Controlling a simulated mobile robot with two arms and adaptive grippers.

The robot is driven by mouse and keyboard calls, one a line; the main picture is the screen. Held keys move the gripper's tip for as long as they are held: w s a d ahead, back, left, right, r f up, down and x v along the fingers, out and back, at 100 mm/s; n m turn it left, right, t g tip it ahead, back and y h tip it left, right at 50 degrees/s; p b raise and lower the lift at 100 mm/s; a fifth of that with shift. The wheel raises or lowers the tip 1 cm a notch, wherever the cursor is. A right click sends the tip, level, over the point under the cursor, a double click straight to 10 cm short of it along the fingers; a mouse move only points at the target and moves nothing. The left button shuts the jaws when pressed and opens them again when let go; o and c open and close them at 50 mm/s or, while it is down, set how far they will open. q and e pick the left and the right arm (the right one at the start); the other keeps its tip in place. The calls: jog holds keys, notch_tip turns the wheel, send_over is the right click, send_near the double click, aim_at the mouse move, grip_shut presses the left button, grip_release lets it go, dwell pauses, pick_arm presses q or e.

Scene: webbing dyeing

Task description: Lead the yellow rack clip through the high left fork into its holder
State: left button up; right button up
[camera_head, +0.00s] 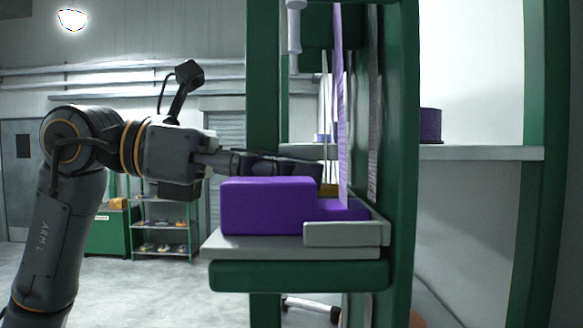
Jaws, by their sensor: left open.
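My left gripper (300,168) reaches in from the left, level, just above and behind a purple block, with its tips next to a green upright. It is seen from the side and is open. A small yellow piece (329,190), which looks like the yellow rack clip, shows just below the fingertips. Its lower part is hidden behind the purple block, and I cannot tell whether the fingers touch it. Thin pale upright strands or rods (326,125) rise behind the gripper tips. I cannot make out the high left fork or the holder for certain. My right gripper is not in view.
The purple block (268,206) sits on a grey shelf (262,247) with a green front bar (300,275). A purple webbing strip (341,100) hangs close to the fingertips. Green uprights (400,150) stand near. A grey shelf at right holds a purple roll (430,125).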

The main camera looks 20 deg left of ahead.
pick_arm(q)
jog(key=shift+w+a, duration=0.1)
jog(key=v, duration=1.1)
jog(key=shift+a, duration=0.35)
jog(key=shift+r, duration=0.15)
